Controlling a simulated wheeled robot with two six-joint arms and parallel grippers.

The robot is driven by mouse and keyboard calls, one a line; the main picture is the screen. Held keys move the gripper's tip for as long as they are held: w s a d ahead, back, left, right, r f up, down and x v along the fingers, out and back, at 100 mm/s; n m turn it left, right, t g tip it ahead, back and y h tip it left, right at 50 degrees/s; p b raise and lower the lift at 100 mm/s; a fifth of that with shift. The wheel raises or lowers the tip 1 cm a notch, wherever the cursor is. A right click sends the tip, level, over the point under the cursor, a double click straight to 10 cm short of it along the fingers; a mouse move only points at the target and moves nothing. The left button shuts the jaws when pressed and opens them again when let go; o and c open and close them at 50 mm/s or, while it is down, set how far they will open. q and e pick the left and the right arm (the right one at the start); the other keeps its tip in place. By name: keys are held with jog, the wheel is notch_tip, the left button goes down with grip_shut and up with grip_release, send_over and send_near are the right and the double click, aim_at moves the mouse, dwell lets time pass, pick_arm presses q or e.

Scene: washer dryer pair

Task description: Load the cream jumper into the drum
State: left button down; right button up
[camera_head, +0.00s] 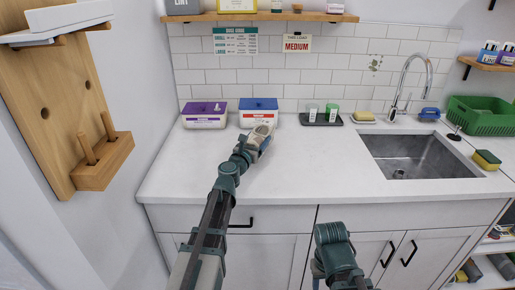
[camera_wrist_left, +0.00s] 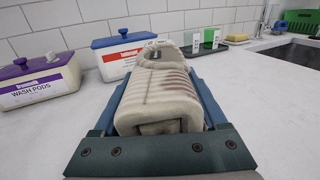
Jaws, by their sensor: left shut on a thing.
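My left gripper (camera_head: 258,145) is over the white counter, in front of the blue-lidded tub. It is shut on a cream folded bundle with brownish crease lines, which looks like the cream jumper (camera_wrist_left: 160,100). In the left wrist view the bundle lies lengthwise between the two blue fingers, its far end greyish with a dark mark. In the head view only a small pale part of the bundle shows at the fingertips. My right arm shows at the bottom of the head view, in front of the cabinets, with its fingers hidden. No drum is in view.
A purple-lidded wash pods tub (camera_head: 204,114) and a blue-lidded tub (camera_head: 258,112) stand against the tiled wall. The counter (camera_head: 310,170) between is clear.

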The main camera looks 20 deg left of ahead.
pick_arm(q)
jog(key=shift+a+f+b, duration=0.1)
jog(key=shift+f+b, duration=0.85)
jog(key=shift+f, duration=0.5)
pick_arm(e)
jog(key=shift+f, duration=1.45)
pick_arm(q)
jog(key=shift+f, duration=0.15)
grip_release()
pick_arm(e)
jog(key=shift+f, duration=0.1)
pick_arm(q)
jog(key=shift+r, duration=0.25)
jog(key=s, duration=0.4)
jog(key=s+a, duration=0.1)
jog(key=s, duration=0.7)
jog(key=shift+a, duration=0.15)
jog(key=shift+f, duration=0.1)
